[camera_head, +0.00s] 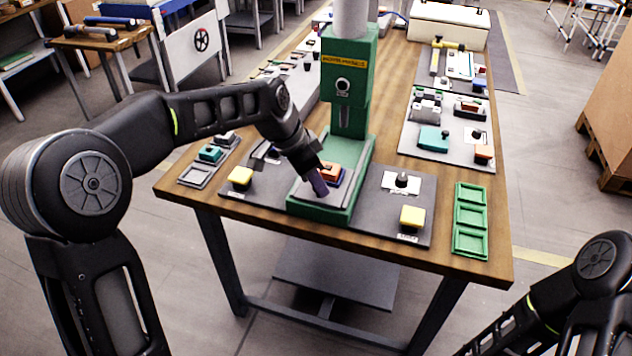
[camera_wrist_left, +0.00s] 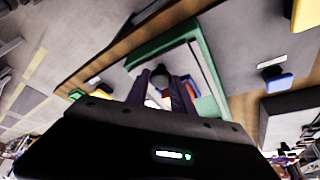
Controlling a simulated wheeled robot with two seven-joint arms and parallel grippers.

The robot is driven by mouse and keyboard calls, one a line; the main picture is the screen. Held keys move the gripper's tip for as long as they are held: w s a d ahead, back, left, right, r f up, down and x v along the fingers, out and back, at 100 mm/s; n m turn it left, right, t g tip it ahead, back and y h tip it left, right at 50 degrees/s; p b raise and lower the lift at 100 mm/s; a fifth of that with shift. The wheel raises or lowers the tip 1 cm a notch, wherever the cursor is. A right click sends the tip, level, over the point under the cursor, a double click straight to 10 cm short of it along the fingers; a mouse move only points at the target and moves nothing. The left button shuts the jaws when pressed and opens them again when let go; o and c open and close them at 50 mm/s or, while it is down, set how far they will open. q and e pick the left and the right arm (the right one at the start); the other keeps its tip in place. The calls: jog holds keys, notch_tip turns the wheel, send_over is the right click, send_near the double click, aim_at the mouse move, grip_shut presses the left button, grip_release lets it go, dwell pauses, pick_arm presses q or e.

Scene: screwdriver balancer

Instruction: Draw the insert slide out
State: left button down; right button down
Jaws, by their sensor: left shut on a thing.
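The green press (camera_head: 345,100) stands on the table, and its green base (camera_head: 325,212) holds a grey plate. The insert slide, with an orange and blue block (camera_head: 332,172), sits in this base. My left gripper (camera_head: 318,184) reaches down at the front of the base, with purple fingers beside the block. In the left wrist view the fingers (camera_wrist_left: 162,92) are closed around a dark round knob (camera_wrist_left: 160,73), which appears to belong to the slide; the orange and blue block (camera_wrist_left: 190,88) is partly hidden behind a finger. My right gripper is out of view.
A yellow button (camera_head: 240,177) is left of the base and another yellow button (camera_head: 412,217) is right of it. A black knob (camera_head: 402,180) stands on the right panel. A green tray (camera_head: 470,220) lies at the right edge. The floor before the table is clear.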

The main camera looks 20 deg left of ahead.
pick_arm(q)
jog(key=shift+s+f, duration=0.15)
jog(key=c, duration=1.1)
grip_release()
jog(key=shift+r, duration=0.25)
jog(key=v, duration=0.7)
jog(key=shift+s+r, duration=0.15)
jog(key=shift+r, duration=0.05)
jog(key=shift+a, duration=0.1)
